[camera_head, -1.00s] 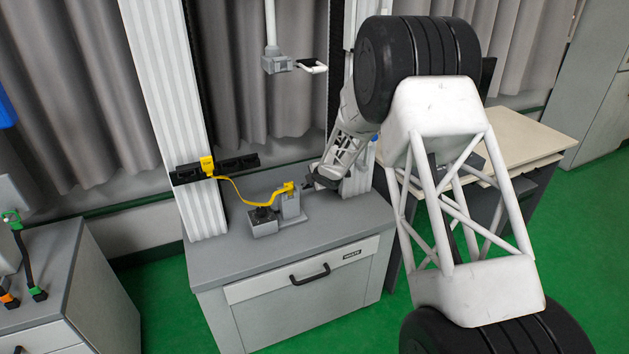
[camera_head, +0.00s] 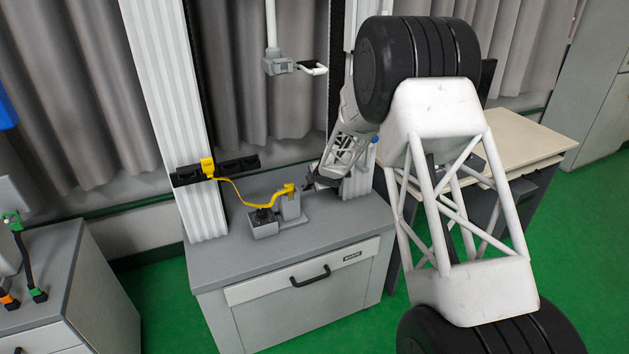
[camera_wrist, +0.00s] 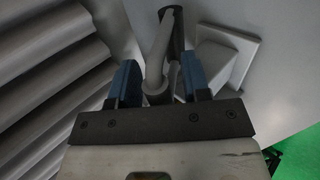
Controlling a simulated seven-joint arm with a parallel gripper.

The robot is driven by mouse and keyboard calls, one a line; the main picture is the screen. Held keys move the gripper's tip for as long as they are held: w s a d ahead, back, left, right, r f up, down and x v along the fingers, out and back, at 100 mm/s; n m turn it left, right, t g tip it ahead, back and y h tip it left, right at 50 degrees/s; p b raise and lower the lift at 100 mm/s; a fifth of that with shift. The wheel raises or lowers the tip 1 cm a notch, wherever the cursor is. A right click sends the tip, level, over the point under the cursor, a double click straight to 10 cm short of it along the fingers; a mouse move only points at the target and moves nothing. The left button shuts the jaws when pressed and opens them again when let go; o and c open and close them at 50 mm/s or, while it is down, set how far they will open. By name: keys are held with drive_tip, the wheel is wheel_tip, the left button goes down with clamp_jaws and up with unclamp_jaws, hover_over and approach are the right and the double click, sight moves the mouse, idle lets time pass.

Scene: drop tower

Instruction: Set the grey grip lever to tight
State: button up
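In the wrist view a grey lever (camera_wrist: 157,55) with a dark end stands between the two blue fingers of my gripper (camera_wrist: 160,82). The fingers are apart, one on each side of the lever; I cannot tell whether either touches it. A grey block with a sloped top (camera_wrist: 208,62) is just right of the fingers. In the head view my gripper (camera_head: 314,181) is low beside the right-hand tower column, above the grey cabinet top (camera_head: 225,265). The lever is too small or hidden there to make out, and I cannot read its setting.
A yellow strap (camera_head: 231,187) runs from a black rail (camera_head: 188,175) to a grey fixture (camera_head: 264,224) left of my gripper. A grey holder with a white loop (camera_head: 279,66) hangs above. The ribbed column (camera_wrist: 45,75) is close left in the wrist view.

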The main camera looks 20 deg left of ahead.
idle(0.4)
drive_tip(key=v, duration=0.7)
drive_tip(key=shift+s+d+r, duration=0.2)
drive_tip(key=shift+r, duration=0.05)
idle(0.4)
